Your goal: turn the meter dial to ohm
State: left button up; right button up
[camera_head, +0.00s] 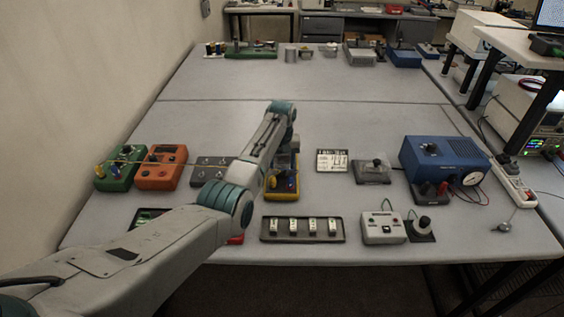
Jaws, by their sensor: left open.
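The yellow meter (282,195) lies on the grey table near its middle. My left arm reaches in from the lower left, and its forearm hides much of the meter's upper part. The meter's dial and its markings are too small and too covered to read. My left gripper (292,152) is open, pointing down at the far part of the meter from beyond the bent wrist. Whether its fingers touch the dial cannot be told. My right gripper is not in view.
Green (117,170) and orange (161,168) boxes stand to the left. A switch strip (302,230) lies in front, and a small grey box (382,228) to its right. A blue box with a gauge (440,160) stands right.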

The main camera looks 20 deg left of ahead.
pick_arm(q)
jog(key=shift+f, duration=0.45)
jog(key=shift+s, duration=0.1)
jog(key=c, duration=1)
jog(key=shift+o, duration=0.2)
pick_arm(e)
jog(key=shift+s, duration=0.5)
